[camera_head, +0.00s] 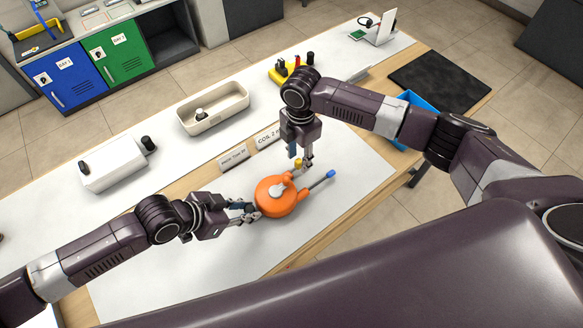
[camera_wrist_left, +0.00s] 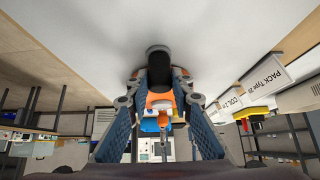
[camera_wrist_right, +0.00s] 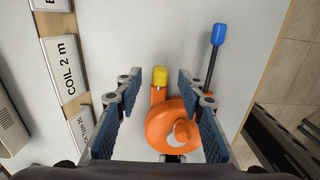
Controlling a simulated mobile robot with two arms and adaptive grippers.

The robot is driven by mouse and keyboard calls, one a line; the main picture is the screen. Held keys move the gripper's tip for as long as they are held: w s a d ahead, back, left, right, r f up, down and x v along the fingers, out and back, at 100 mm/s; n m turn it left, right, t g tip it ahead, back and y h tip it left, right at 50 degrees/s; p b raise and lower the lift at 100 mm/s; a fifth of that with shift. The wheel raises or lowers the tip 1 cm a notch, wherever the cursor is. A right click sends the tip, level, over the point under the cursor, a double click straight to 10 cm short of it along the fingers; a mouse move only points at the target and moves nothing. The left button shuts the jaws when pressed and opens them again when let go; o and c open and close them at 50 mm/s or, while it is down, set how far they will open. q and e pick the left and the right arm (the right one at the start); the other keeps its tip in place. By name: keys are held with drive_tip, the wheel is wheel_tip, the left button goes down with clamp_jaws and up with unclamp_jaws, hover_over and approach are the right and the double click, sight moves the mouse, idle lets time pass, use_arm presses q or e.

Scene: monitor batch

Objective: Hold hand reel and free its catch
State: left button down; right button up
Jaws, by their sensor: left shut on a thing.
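The orange hand reel (camera_head: 273,201) stands on the white mat, with a grey hub on top. It also shows in the right wrist view (camera_wrist_right: 163,130). A dark rod with a blue end (camera_wrist_right: 218,34) sticks out from it. The yellow catch (camera_wrist_right: 160,76) sits on an orange arm of the reel. My left gripper (camera_head: 252,209) is shut on the reel's dark grip (camera_wrist_left: 158,68) at its left side. My right gripper (camera_head: 305,163) points down over the catch. Its fingers are open, one on each side of the yellow catch, with gaps showing.
Labels (camera_head: 233,159) stand along the board behind the mat. A beige tray (camera_head: 213,108) holds a small part, and a white box (camera_head: 112,163) stands at left. A blue bin (camera_head: 416,103) and a black mat (camera_head: 441,82) are at right. The mat's front is clear.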

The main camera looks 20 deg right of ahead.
sight(299, 160)
wheel_tip(299, 160, up, 12)
drive_tip(key=shift+f, duration=0.25)
idle(0.5)
use_arm(q)
drive_tip(key=c, duration=1.6)
unclamp_jaws()
drive_tip(key=shift+r, duration=0.1)
drive_tip(key=v, duration=1.1)
drive_tip(key=shift+s+a+r, duration=0.1)
drive_tip(key=shift+a+r, duration=0.15)
drive_tip(key=shift+r, duration=0.05)
